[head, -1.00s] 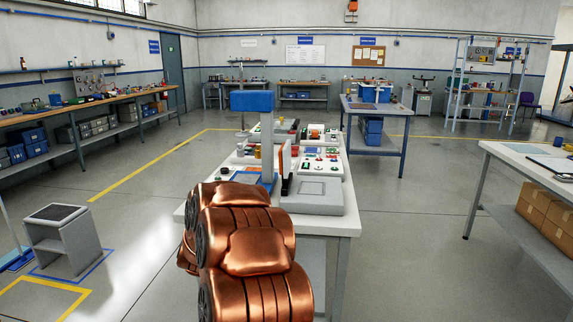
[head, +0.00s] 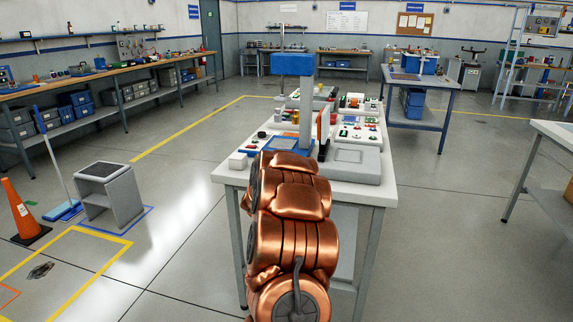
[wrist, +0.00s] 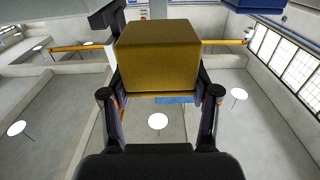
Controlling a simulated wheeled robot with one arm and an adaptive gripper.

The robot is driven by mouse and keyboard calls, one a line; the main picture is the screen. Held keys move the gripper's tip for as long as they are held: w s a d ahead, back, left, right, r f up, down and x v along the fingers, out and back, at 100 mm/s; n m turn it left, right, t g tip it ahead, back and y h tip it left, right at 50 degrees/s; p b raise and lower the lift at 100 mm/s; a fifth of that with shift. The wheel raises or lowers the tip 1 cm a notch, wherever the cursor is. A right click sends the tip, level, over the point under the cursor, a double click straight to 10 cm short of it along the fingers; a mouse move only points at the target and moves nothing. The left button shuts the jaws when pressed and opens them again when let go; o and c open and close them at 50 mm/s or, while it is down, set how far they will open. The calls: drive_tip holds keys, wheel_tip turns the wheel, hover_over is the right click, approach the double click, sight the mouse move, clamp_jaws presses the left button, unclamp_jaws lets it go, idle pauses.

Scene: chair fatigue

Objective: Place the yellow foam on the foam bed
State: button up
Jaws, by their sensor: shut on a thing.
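The yellow foam (wrist: 158,45) is a block held between the two dark fingers of my gripper (wrist: 160,92) in the wrist view. The fingers touch it at its left and right sides. In the head view my copper arm covers the foam and most of the gripper. A white bench (head: 383,196) stands ahead. On it is a test stand with a blue head (head: 292,64) and a grey column. To its right lies a low grey-white unit with a square top (head: 350,157). I cannot tell which part is the foam bed.
An orange cone (head: 22,212) and a grey open box-shaped stand (head: 107,195) are on the floor at left. Small coloured parts and a white block (head: 238,160) lie on the bench. A table (head: 551,140) stands at right. Open floor lies on both sides of the bench.

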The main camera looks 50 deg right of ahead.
drive_tip(key=w+d, duration=0.2)
drive_tip(key=d, duration=0.1)
drive_tip(key=w+d, duration=0.2)
drive_tip(key=shift+w+f+p, duration=0.1)
drive_tip(key=shift+f+p, duration=0.2)
drive_tip(key=shift+p, duration=0.05)
drive_tip(key=shift+w+d+f, duration=0.25)
drive_tip(key=shift+w+d, duration=0.15)
drive_tip(key=shift+d, duration=0.05)
drive_tip(key=shift+f, duration=1.6)
drive_tip(key=shift+f, duration=0.1)
drive_tip(key=o, duration=1.3)
drive_tip(key=shift+a, duration=0.15)
drive_tip(key=shift+b+v, duration=0.4)
drive_tip(key=shift+v, duration=5.55)
